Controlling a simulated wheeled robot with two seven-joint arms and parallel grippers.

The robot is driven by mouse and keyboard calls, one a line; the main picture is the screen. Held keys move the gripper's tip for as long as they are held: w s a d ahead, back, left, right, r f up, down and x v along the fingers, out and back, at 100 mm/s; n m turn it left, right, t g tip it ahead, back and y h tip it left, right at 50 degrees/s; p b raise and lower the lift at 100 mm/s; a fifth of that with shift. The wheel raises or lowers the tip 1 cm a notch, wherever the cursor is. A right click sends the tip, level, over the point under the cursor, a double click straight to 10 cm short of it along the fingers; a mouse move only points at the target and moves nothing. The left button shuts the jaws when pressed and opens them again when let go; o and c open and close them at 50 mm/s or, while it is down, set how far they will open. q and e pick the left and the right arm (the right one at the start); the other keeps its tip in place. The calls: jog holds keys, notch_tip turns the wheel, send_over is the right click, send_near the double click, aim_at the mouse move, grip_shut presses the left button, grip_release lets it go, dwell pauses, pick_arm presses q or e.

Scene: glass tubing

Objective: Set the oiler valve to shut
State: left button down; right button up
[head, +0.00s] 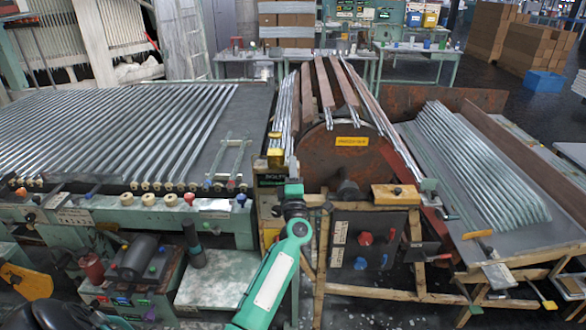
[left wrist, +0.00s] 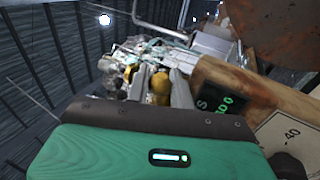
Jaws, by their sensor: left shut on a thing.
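The oiler valve shows as a small brass-yellow fitting (head: 275,152) on top of the post at the left side of the big rusty drum. My left arm reaches up from the bottom, and its gripper (head: 292,168) is right beside the fitting. In the left wrist view the two grey fingers (left wrist: 158,88) are closed around a brass-coloured piece (left wrist: 161,86), which I take to be the valve's handle. The fingers hide much of it, so its exact angle cannot be told. My right gripper is not in view.
A black sign with green letters (head: 272,181) sits just below the fitting. The rusty drum (head: 341,160) with rods over it stands close on the right. A rack of glass tubes (head: 120,130) fills the left, and another sloping bed of tubes (head: 480,165) lies right.

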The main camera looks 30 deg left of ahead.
pick_arm(q)
jog(key=c, duration=1.2)
grip_release()
jog(key=shift+c, duration=0.2)
jog(key=shift+f, duration=0.1)
jog(key=b+v, duration=0.4)
jog(key=v, duration=0.9)
jog(key=shift+s+d+b, duration=0.2)
jog(key=shift+s+b, duration=0.05)
jog(key=shift+b, duration=0.1)
jog(key=shift+f, duration=0.15)
